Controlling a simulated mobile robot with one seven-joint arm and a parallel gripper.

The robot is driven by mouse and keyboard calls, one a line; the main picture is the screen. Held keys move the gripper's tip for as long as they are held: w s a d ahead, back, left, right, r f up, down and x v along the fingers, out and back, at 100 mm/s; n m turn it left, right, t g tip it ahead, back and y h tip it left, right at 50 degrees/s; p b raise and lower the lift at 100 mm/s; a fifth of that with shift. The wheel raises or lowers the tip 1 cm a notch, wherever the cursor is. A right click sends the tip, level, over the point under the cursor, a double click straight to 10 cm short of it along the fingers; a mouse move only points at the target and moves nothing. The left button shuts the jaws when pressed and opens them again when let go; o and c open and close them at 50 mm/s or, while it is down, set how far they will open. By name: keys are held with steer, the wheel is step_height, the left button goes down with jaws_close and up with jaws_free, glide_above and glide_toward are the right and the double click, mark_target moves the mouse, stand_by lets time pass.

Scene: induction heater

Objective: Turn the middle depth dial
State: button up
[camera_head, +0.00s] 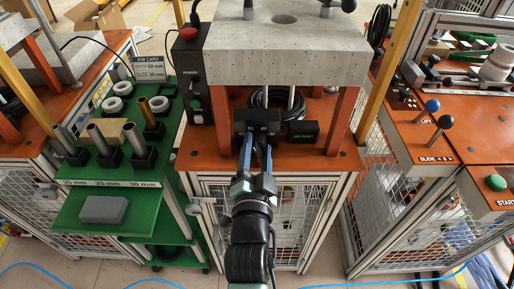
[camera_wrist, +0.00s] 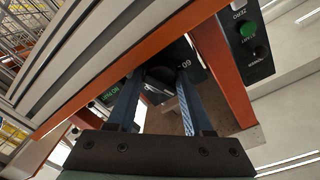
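A black unit (camera_head: 257,118) sits at the middle front of the orange-topped station, under the grey block, with a small screen (camera_head: 303,131) in green letters to its right. In the wrist view, a dark dial-like part (camera_wrist: 165,76) marked "60" lies at the ends of my fingers. My gripper (camera_head: 258,146) points at the front of this unit, and its blue fingers are apart. In the wrist view, my gripper (camera_wrist: 166,80) has its tips near the dark part's two sides. Whether they touch it cannot be told. The head view hides the dial behind my gripper.
Orange posts (camera_head: 342,118) stand either side of the unit, below the grey block (camera_head: 285,50). A control box with a red button (camera_head: 189,34) is at left. A green rack (camera_head: 75,210) of tubes stands left, and a station with levers (camera_head: 446,122) stands right.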

jaws_close()
steer(key=shift+a, duration=0.1)
steer(key=shift+n, duration=0.3)
steer(key=n, duration=0.4)
steer(key=shift+a+r, duration=0.1)
steer(key=shift+n+p, duration=0.5)
steer(key=shift+n, duration=1.8)
steer(key=o, duration=0.5)
jaws_free()
steer(key=shift+o, duration=0.2)
